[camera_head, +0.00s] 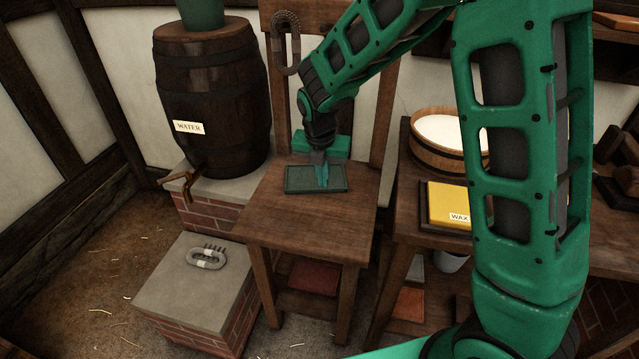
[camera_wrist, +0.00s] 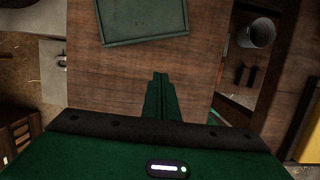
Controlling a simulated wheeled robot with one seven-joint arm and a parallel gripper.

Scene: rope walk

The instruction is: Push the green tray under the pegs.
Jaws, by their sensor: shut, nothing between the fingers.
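The dark green tray (camera_head: 298,181) lies flat on the wooden stand. It also shows at the top of the wrist view (camera_wrist: 143,25). My gripper (camera_head: 322,184) points down with its fingers shut and empty. In the head view the fingertips overlap the tray's front part. In the wrist view the shut fingers (camera_wrist: 160,82) show below the tray's edge, with bare wood between, so they appear apart from it. Their height above the wood is unclear. The pegs cannot be made out; my arm covers part of the stand's upright back (camera_head: 345,15).
A grey rope coil (camera_head: 286,42) hangs at the back's left post. A water barrel (camera_head: 212,95) stands left. A stone-topped brick block (camera_head: 190,285) with a grey rope loop (camera_head: 207,258) is front left. The right table holds a yellow wax block (camera_head: 446,200) and a wooden tub (camera_head: 428,155). The stand's front is bare.

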